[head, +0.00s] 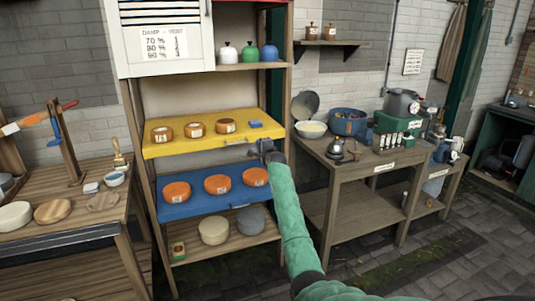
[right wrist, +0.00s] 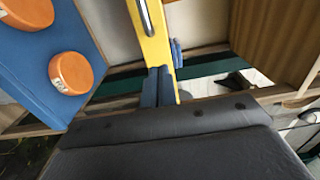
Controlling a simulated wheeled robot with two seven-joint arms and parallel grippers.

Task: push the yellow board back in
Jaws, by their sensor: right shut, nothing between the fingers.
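The yellow board (head: 172,147) lies on the middle level of the shelf, with several orange cheeses and a small blue block (head: 256,124) on it. I cannot tell how far its front edge stands out. My right gripper (head: 264,148) is shut and empty at the front edge, near the right end. In the right wrist view its closed fingers (right wrist: 158,86) point at the yellow edge (right wrist: 157,42), beside the metal handle (right wrist: 147,16). They look very close, but contact is not clear. My left gripper is out of view.
A blue board (head: 200,205) with orange cheeses lies just below. Jars (head: 248,52) stand above, pale and grey rounds (head: 214,230) on the bottom level. The right post (head: 287,50) is close to my arm. Workbenches flank the shelf, the right one (head: 345,160) holding pots.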

